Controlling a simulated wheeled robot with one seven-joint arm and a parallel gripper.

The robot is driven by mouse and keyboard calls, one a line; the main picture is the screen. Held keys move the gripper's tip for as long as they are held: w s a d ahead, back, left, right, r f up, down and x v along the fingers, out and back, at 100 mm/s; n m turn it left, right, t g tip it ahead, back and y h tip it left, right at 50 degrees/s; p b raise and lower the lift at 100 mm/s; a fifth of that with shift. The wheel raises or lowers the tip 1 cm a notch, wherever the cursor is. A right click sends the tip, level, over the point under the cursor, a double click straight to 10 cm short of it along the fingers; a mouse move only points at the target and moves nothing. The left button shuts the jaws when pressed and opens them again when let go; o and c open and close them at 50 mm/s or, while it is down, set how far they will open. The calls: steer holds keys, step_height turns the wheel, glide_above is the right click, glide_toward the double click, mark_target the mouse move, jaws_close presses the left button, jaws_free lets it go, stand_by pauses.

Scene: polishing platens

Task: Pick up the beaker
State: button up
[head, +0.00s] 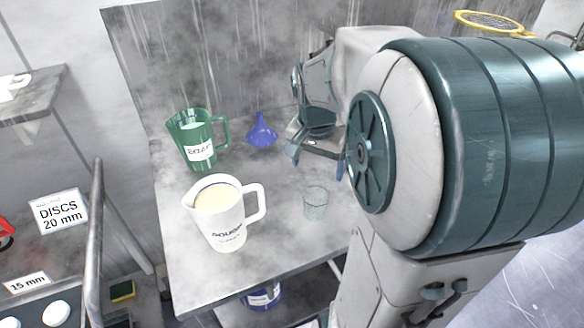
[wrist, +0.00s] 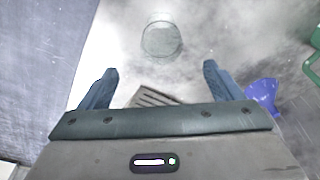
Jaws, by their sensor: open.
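The beaker (head: 316,203) is a small clear glass that stands upright on the grey table, right of the white jug in the head view. In the wrist view the beaker (wrist: 161,38) shows near the top centre, beyond the fingertips and roughly in line with the gap between them. My gripper (head: 316,152) is open and empty above the table, farther back than the beaker in the head view. In the wrist view both blue fingers of my gripper (wrist: 160,70) are spread wide.
A white jug (head: 225,222) with pale contents stands left of the beaker. A green jug (head: 197,145) and a blue funnel (head: 262,132) stand farther back on the table (head: 185,262). A back panel (head: 215,65) rises behind. A dark slotted piece (wrist: 155,97) shows between the fingers' bases.

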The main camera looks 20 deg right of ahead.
mark_target(316, 190)
steer(key=f, duration=0.7)
steer(key=shift+w+d+f, duration=0.3)
steer(key=shift+w+d, duration=0.05)
steer(key=shift+w, duration=0.05)
steer(key=shift+w+d+f, duration=0.15)
steer(key=shift+f, duration=0.7)
steer(key=shift+w+d+f, duration=0.1)
steer(key=shift+w+f, duration=0.05)
steer(key=shift+f, duration=0.7)
steer(key=shift+w+d+f, duration=0.15)
steer(key=shift+f, duration=0.7)
steer(key=c, duration=1.1)
